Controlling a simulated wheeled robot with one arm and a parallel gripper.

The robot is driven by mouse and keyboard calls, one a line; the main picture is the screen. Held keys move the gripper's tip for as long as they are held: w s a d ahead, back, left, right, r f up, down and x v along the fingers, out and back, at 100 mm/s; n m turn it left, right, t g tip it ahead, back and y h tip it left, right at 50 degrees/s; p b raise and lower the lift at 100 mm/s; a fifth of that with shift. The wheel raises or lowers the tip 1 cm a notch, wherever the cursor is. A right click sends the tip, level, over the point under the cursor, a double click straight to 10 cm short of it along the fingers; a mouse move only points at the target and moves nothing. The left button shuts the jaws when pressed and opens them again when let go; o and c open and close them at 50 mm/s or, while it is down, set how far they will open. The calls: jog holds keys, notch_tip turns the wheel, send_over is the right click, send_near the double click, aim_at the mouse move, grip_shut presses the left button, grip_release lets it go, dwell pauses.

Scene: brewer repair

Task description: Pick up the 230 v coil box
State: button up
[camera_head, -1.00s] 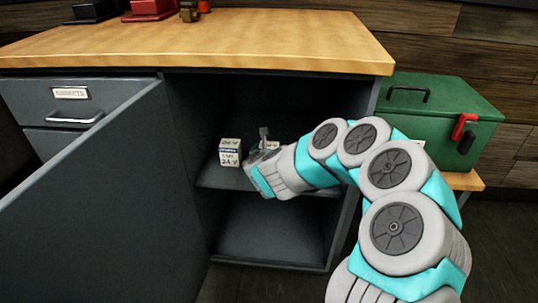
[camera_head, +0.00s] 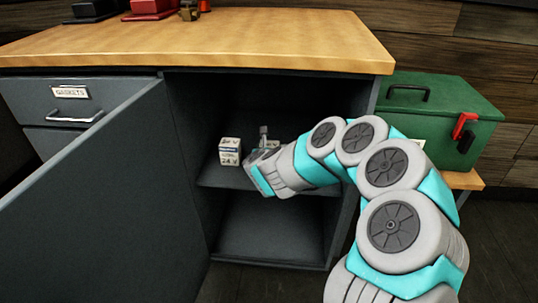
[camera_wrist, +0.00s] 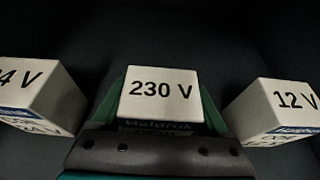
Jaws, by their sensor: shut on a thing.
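The 230 V coil box (camera_wrist: 161,92) is a small white box, centred in the wrist view with its "230 V" face showing. My gripper (camera_wrist: 165,110) is shut on it, with a finger along each side. In the head view my gripper (camera_head: 265,150) reaches into the open cabinet at shelf height, and the arm hides most of the held box. I cannot tell whether the box still touches the shelf.
A 24 V box (camera_head: 230,151) stands left of my gripper on the cabinet shelf (camera_head: 212,180). A 12 V box (camera_wrist: 275,108) is close on the right. The open door (camera_head: 110,190) is at left; a green toolbox (camera_head: 440,115) is outside, right.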

jog(key=shift+c, duration=1.1)
